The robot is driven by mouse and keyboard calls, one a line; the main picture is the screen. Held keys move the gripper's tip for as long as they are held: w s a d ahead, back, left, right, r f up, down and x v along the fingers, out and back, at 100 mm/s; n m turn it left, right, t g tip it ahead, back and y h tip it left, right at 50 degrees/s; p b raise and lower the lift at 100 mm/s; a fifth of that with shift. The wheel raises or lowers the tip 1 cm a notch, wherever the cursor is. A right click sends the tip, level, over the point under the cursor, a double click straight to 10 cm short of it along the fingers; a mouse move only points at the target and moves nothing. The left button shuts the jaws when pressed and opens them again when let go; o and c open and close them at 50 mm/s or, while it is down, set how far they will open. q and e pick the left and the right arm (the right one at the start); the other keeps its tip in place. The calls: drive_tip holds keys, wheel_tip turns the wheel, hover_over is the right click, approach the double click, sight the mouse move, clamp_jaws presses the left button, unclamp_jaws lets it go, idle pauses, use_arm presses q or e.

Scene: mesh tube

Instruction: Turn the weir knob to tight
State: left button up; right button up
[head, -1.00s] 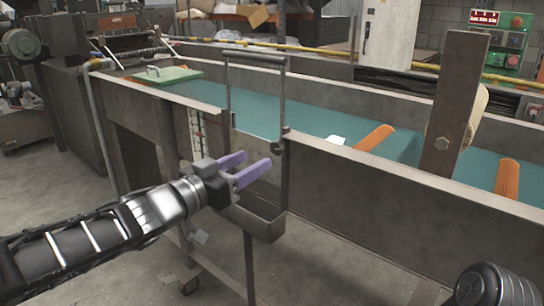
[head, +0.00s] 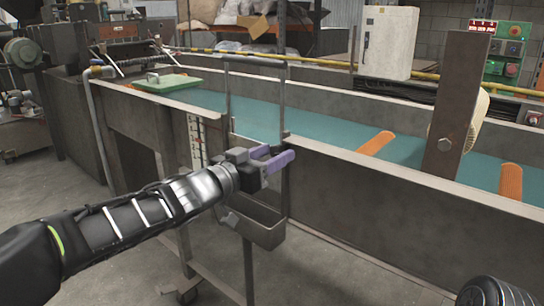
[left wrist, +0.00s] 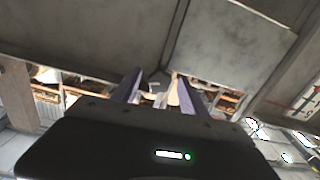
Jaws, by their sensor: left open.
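The weir is a grey upright frame (head: 227,95) with a top bar, set across the trough with the green belt. I cannot make out a separate weir knob; a small dark fitting on the weir's right post was visible earlier, and my gripper now covers that spot. My left gripper (head: 276,159) is at the trough's near wall, by the foot of the weir's right post. In the left wrist view the fingers (left wrist: 158,83) are also apart below grey metal panels.
A small metal catch box (head: 262,230) hangs just below my left gripper. Orange mesh tubes (head: 510,182) lie on the belt (head: 310,128). A rusty upright plate (head: 455,100) stands at right. A green board (head: 165,84) lies across the trough at far left.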

use_arm(q)
drive_tip(key=shift+c, duration=0.4)
clamp_jaws()
drive_tip(key=shift+m, duration=3.5)
drive_tip(key=shift+o, duration=0.4)
unclamp_jaws()
drive_tip(key=shift+s, duration=0.1)
